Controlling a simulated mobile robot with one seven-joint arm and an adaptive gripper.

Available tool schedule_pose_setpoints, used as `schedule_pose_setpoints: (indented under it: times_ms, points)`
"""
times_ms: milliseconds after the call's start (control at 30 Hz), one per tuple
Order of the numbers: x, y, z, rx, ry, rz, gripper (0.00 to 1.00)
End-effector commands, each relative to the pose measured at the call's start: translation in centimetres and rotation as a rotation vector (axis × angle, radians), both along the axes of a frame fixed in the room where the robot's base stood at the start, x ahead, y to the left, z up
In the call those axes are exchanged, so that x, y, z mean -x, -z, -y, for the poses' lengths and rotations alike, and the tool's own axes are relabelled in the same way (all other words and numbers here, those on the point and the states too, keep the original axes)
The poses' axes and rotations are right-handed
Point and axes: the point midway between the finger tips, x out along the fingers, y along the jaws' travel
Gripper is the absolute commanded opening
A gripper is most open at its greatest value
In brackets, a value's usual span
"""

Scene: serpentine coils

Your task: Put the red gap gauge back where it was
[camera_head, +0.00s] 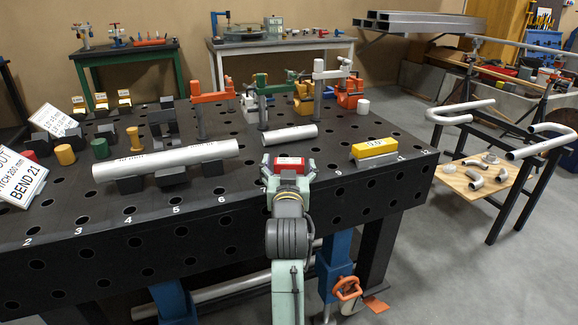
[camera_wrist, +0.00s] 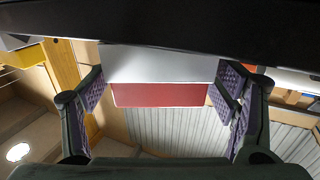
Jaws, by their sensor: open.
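The red gap gauge (camera_head: 289,161) is a small block with a red face and a pale side, near the table's front edge in the head view. My gripper (camera_head: 289,170) is around it, one finger on each side. In the wrist view the red gap gauge (camera_wrist: 160,95) lies between the purple-padded fingers of my gripper (camera_wrist: 160,93). The fingers are open, with the pads very close to its ends. I cannot tell whether they touch it. What lies under the gauge is hidden by my gripper.
The black perforated table (camera_head: 250,198) has numbered holes. A long pipe (camera_head: 165,160) lies left on blocks, a shorter pipe (camera_head: 289,137) behind. Orange clamps (camera_head: 212,97) stand farther back.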

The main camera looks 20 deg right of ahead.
Motion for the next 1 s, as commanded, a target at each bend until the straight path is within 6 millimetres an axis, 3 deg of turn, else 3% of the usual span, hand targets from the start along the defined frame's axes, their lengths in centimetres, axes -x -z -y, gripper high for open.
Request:
schedule_pose_setpoints:
  times_ms: [300,467,700,767,1000]
  points:
    - [0.3,-0.4,-0.1,0.0,0.0,0.0,0.79]
    - [2.8,-0.2,-1.1,0.001,0.0,0.002,0.79]
    - [8.5,-0.2,-3.1,0.0,0.001,0.002,0.79]
    - [8.6,-1.0,-3.2,-0.004,-0.001,-0.007,0.79]
    - [9.0,-0.9,-3.4,-0.004,-0.006,-0.007,0.79]
